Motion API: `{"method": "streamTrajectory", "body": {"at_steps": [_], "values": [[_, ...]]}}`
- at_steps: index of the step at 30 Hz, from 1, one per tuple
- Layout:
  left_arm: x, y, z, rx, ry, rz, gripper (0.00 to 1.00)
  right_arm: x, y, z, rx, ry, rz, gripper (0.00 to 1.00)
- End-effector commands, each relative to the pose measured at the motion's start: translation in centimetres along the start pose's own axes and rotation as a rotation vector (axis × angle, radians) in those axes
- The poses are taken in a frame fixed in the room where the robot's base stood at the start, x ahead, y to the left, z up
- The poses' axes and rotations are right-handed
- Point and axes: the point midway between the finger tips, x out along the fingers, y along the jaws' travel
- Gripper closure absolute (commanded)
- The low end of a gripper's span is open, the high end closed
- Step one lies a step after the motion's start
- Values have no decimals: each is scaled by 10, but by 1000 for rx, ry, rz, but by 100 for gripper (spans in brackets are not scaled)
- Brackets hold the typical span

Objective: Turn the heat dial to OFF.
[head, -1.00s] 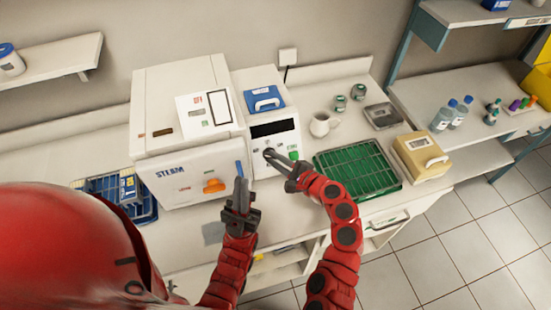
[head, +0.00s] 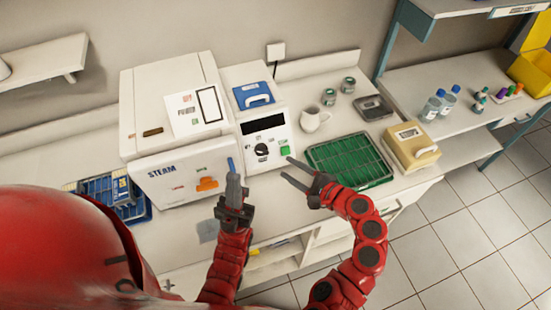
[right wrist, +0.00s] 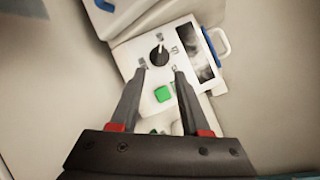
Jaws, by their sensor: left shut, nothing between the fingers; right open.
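The heat dial (head: 261,150) is a round black knob on the white front panel of the unit beside the STEAM box. It also shows in the right wrist view (right wrist: 159,56), with a pale pointer mark toward the top of that picture. Small labels surround it, too small to read. My right gripper (head: 287,166) is open and empty, in front of the panel and to the right of the dial, apart from it. Its two spread fingers (right wrist: 160,71) show below the dial in the right wrist view. My left gripper (head: 232,178) is shut and empty in front of the STEAM box.
A green button (head: 285,150) sits right of the dial, under a dark display (head: 256,128). A white jug (head: 312,120), a green tray (head: 350,160) and a beige box (head: 411,148) stand to the right.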

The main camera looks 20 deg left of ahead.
Motion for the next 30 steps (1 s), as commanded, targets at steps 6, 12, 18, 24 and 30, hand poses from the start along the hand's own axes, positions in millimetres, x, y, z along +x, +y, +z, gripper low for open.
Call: {"method": "streamTrajectory", "body": {"at_steps": [6, 12, 18, 24, 30], "values": [[-9, 0, 1, 0, 0, 0, 100, -51, 0, -3, 0, 6, -5, 54], [-12, 1, 2, 0, 0, 0, 100, -72, 1, -1, 1, 1, -2, 54], [-12, 1, 2, 0, 0, 0, 100, -76, 0, 0, 0, 1, -1, 54], [-12, 1, 2, 0, 0, 0, 100, -75, 0, 0, 0, 0, 0, 54], [-12, 1, 2, 0, 0, 0, 100, -75, 0, 0, 0, 0, 0, 54]]}}
